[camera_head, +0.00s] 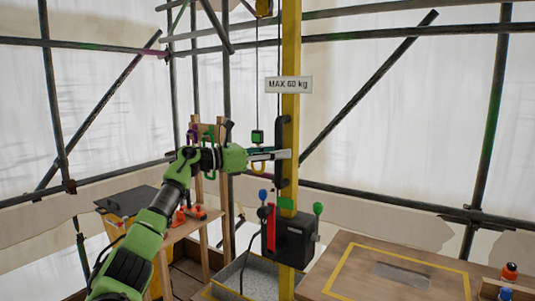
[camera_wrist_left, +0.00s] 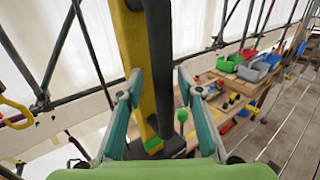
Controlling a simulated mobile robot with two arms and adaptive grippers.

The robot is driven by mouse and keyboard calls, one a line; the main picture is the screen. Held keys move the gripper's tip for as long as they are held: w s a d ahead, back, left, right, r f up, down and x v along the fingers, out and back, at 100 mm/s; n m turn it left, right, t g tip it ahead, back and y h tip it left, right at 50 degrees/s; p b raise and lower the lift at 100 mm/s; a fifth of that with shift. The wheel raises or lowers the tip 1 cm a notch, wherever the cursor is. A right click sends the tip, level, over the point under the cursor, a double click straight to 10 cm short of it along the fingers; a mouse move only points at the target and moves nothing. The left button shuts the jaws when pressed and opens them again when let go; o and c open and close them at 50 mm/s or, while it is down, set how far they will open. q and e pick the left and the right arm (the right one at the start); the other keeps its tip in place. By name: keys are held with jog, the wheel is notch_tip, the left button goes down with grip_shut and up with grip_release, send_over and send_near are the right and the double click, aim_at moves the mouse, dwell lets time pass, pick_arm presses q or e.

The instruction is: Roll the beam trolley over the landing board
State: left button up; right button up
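The landing board, seemingly the wooden deck with a yellow outline (camera_head: 335,274), lies at the lower right of the head view. A yellow part at the top edge (camera_head: 264,8), possibly the beam trolley, is cut off by the frame. A cable runs down from it to a green block (camera_head: 257,137) with a yellow hook (camera_head: 259,168). My left gripper (camera_head: 285,155) is at a black upright handle (camera_head: 281,183) on the yellow post (camera_head: 291,55). In the left wrist view its fingers (camera_wrist_left: 159,74) are apart, with the black handle (camera_wrist_left: 158,40) between them. My right gripper is not in view.
A black control box (camera_head: 290,240) with blue, red and green levers sits low on the post. A wooden bench (camera_head: 185,228) with orange items stands at left. Scaffold tubes surround the place. A sign (camera_head: 288,85) reads MAX 60 kg. The outlined deck holds little.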

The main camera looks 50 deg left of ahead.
pick_arm(q)
jog(key=v, duration=1.2)
dwell(0.3)
jog(key=shift+a, duration=0.15)
dwell(0.4)
